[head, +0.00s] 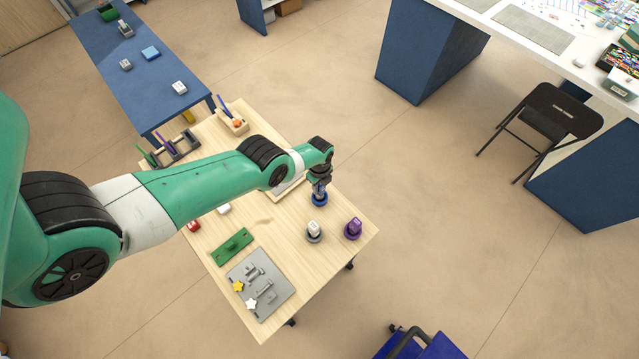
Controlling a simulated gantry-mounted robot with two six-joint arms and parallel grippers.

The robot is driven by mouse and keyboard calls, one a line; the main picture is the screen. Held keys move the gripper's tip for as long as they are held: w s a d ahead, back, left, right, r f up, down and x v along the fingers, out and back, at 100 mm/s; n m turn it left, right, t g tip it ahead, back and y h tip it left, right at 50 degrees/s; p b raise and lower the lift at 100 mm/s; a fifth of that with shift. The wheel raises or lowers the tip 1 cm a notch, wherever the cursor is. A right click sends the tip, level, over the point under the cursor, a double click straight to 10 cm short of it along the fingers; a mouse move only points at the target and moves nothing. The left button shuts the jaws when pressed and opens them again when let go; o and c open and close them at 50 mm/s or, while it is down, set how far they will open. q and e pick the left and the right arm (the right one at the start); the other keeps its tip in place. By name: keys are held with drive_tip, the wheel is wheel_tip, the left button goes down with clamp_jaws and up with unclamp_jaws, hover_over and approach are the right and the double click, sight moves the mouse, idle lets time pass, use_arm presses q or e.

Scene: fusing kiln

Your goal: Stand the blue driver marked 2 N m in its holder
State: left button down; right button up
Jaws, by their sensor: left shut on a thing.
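My left gripper (320,187) points down over the wooden table (272,228), near its right edge. It is shut on a small blue thing (319,200), which I take for the blue driver. A round blue base shows around its lower end; I cannot tell whether this is the driver or its holder, or whether it touches the table. No marking is readable at this size. Beside it stand a white-topped piece on a grey round base (314,232) and a purple piece on a purple round base (353,229). My right gripper is not in view.
A grey plate with fittings (262,290) and a green board (232,247) lie at the table's front left. A rack (178,148) and a wooden box (233,122) stand behind my arm. A folding chair (545,115) is well to the right.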

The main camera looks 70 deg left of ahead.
use_arm(q)
drive_tip(key=shift+f+b, duration=1.25)
drive_tip(key=shift+f, duration=0.1)
drive_tip(key=c, duration=0.5)
unclamp_jaws()
drive_tip(key=shift+r, duration=0.1)
wheel_tip(320, 180, up, 12)
drive_tip(key=p, duration=1.2)
drive_tip(key=shift+f, duration=0.2)
